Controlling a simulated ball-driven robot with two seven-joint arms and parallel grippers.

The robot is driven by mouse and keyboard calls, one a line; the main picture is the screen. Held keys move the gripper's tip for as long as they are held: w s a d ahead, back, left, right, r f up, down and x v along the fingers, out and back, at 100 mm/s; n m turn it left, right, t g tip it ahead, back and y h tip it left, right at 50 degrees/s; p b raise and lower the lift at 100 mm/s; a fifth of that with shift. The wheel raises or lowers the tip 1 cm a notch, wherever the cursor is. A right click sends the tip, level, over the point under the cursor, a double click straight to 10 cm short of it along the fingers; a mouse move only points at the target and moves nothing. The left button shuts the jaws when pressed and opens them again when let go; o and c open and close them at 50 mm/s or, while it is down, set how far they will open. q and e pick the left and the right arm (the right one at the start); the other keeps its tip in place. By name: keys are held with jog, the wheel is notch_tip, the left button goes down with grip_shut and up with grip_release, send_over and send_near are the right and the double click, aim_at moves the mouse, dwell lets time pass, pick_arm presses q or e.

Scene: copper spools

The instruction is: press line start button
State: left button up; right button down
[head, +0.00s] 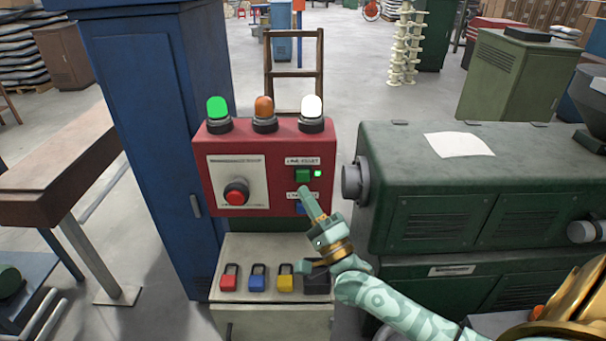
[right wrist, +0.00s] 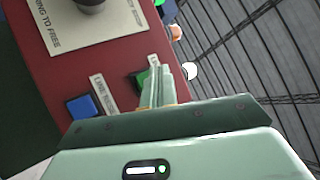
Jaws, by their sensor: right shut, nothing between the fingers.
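A red control box (head: 265,150) stands in the middle of the head view. A blue button (head: 300,208) sits below, partly hidden by my gripper. My right gripper (head: 304,191) is shut and empty, its tips just below the green button in the head view. In the right wrist view its fingers (right wrist: 157,82) partly cover the green button (right wrist: 142,80); I cannot tell whether they touch it. The blue button (right wrist: 82,105) is beside them. My left gripper is out of view.
A red mushroom button (head: 236,192) is on the box's left plate. Green, orange and white lamps (head: 264,115) stand on top. A blue cabinet (head: 140,120) stands left, a dark green machine (head: 450,200) right.

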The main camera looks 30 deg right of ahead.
jog(key=shift+s+a+p, duration=0.2)
jog(key=shift+s+a, duration=0.2)
jog(key=shift+s, duration=0.2)
jog(key=shift+s+a+p, duration=0.15)
jog(key=shift+s+a, duration=0.2)
jog(key=shift+s, duration=0.2)
